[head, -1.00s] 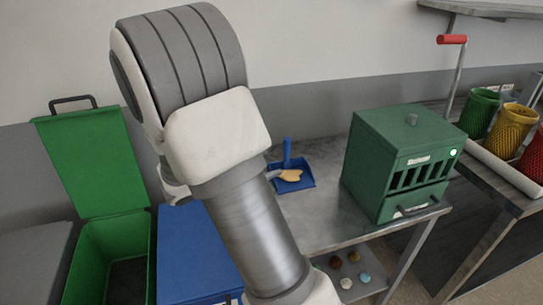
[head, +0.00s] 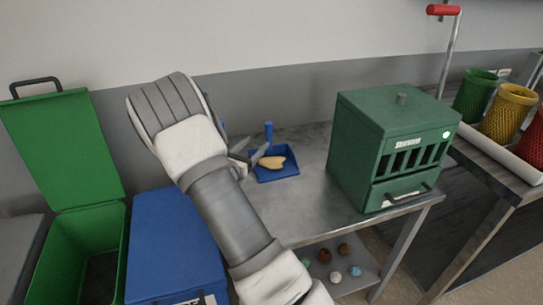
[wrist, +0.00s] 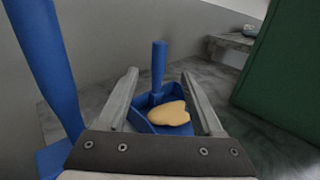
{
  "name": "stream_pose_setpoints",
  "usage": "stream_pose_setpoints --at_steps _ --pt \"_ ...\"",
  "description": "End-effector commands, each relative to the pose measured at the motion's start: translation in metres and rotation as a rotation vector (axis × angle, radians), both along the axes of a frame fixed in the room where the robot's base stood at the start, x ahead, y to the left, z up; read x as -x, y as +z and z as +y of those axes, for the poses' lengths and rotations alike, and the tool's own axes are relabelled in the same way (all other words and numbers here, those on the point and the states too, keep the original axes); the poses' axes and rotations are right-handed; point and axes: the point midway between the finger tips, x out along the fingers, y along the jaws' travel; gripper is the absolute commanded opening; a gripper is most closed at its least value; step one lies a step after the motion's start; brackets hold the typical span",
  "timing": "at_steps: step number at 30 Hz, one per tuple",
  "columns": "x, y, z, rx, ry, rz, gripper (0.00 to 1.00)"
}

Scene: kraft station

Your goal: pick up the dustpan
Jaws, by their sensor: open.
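The blue dustpan (head: 280,174) lies on the metal table with its handle standing up at the back. A flat tan piece (head: 272,162) rests in its pan. In the wrist view the dustpan (wrist: 158,58) and the tan piece (wrist: 170,114) show between and beyond my gripper's fingers. My gripper (head: 250,152) is open and just left of the dustpan in the head view, partly hidden by my arm. In the wrist view my gripper (wrist: 160,85) has both fingers apart, with the upright handle between them, and nothing is held.
A green slotted box (head: 385,150) stands right of the dustpan on the metal table (head: 310,205). A blue bin (head: 172,245) and an open green bin (head: 70,235) stand left. A tall blue thing (wrist: 45,60) is close at left in the wrist view.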

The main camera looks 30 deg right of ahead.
Motion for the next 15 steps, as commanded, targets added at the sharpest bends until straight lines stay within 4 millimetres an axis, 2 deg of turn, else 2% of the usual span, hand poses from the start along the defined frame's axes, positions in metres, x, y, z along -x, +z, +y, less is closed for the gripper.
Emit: stream_pose_setpoints --at_steps 3,6,15 --pt "-0.011 -0.001 -0.023 0.0 -0.004 -0.001 0.68" --pt "-0.019 0.0 -0.034 -0.001 -0.003 -0.001 0.68" --pt "-0.032 0.002 -0.055 -0.001 -0.003 -0.001 0.68"
